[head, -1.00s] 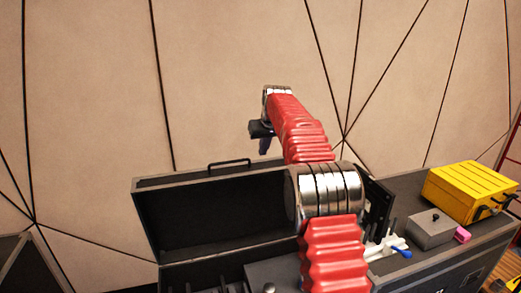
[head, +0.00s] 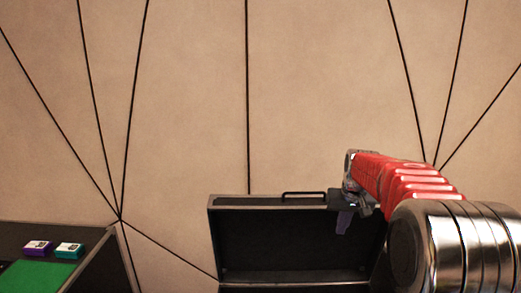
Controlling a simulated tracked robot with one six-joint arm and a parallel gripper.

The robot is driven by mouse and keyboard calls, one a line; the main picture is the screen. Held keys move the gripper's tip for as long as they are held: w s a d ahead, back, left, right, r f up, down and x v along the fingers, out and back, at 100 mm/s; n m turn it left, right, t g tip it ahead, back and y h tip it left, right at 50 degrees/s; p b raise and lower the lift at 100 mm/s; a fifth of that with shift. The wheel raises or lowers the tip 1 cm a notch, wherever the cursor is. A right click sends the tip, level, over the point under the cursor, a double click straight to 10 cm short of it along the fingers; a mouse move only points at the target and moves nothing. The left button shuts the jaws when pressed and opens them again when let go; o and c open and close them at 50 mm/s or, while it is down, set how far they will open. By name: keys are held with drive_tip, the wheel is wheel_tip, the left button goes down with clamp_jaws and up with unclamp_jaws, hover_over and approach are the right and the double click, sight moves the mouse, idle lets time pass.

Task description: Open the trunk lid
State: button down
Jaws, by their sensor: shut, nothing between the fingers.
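The trunk lid (head: 290,242) stands raised at the bottom of the head view, its dark hollow inner side facing me. A dark handle (head: 304,194) sticks up from its top edge. My gripper (head: 343,224) points down in front of the lid's upper right part in the picture. Its fingers are shut and empty. I cannot tell whether they touch the lid. The trunk's body is mostly below the picture, and my red arm hides the lid's right end.
At lower left is a dark case (head: 100,254) with a green panel (head: 40,276), a purple box (head: 38,248) and a teal box (head: 69,250). A beige panelled wall (head: 180,120) rises behind. Free space lies above the lid.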

drive_tip(key=s+a+r, duration=0.1)
drive_tip(key=s+a, duration=0.2)
drive_tip(key=s, duration=0.9)
drive_tip(key=s+a+r+t, duration=0.1)
drive_tip(key=s+a, duration=0.2)
drive_tip(key=s, duration=1)
drive_tip(key=s+a+r+n+t, duration=0.1)
drive_tip(key=s+a, duration=0.2)
drive_tip(key=s, duration=1)
drive_tip(key=shift+a+r, duration=0.2)
drive_tip(key=c, duration=2.5)
unclamp_jaws()
drive_tip(key=shift+c, duration=0.2)
